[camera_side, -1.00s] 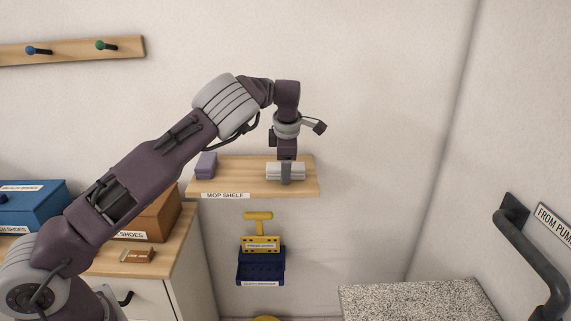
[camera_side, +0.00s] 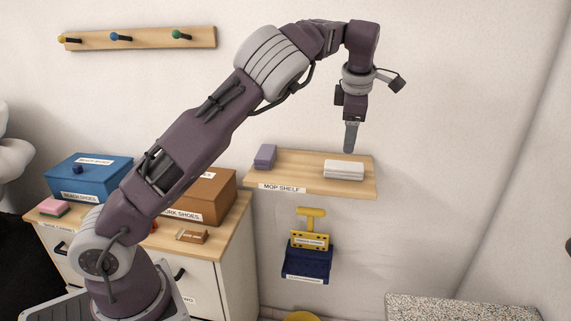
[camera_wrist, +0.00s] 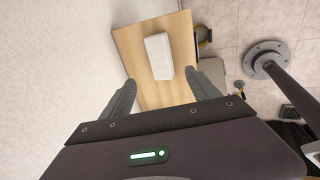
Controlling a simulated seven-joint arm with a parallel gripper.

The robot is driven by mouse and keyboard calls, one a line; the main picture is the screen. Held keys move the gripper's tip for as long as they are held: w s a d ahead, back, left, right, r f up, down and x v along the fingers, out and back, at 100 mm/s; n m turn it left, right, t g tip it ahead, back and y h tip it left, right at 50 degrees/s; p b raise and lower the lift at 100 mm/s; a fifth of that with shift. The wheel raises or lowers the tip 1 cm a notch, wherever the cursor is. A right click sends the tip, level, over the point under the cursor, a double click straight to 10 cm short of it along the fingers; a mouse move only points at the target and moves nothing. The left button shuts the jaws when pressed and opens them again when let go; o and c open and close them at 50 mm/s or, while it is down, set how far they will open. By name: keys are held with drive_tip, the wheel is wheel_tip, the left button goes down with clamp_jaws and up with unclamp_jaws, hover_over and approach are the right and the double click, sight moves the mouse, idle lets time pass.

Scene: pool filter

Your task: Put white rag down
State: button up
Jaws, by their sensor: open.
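The white rag (camera_side: 343,170) lies folded and flat on the right part of the wooden mop shelf (camera_side: 284,178). My gripper (camera_side: 351,150) is above the rag in the side view, apart from it, pointing down. In the wrist view the rag (camera_wrist: 159,56) lies on the shelf (camera_wrist: 129,41) beyond my open fingers (camera_wrist: 161,92), with nothing between them.
A purple block (camera_side: 265,156) sits at the shelf's left end. Below the shelf hang a yellow tool (camera_side: 311,240) and a dark blue bin (camera_side: 306,264). A cabinet at left holds a blue box (camera_side: 92,180) and a brown box (camera_side: 208,194). The wall beside my gripper is clear.

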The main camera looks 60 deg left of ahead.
drive_tip(key=s+d+r+m+t+h, duration=0.1)
drive_tip(key=s+d+r+m+h, duration=0.25)
drive_tip(key=s+m, duration=0.45)
drive_tip(key=s+d+r+m+h, duration=0.2)
drive_tip(key=s+r+m, duration=0.25)
drive_tip(key=s, duration=0.85)
drive_tip(key=s+d+f+m+t+y, duration=0.1)
drive_tip(key=s+d+f+m, duration=0.1)
drive_tip(key=s+m, duration=0.5)
drive_tip(key=s+d+f+m+y, duration=0.1)
drive_tip(key=s+d+f+m, duration=0.2)
drive_tip(key=s+m, duration=0.4)
drive_tip(key=s+f, duration=0.1)
drive_tip(key=s, duration=0.3)
drive_tip(key=shift+s+d+f+t, duration=0.15)
drive_tip(key=shift+d+t, duration=0.2)
drive_tip(key=shift+t, duration=0.05)
drive_tip(key=shift+m, duration=0.25)
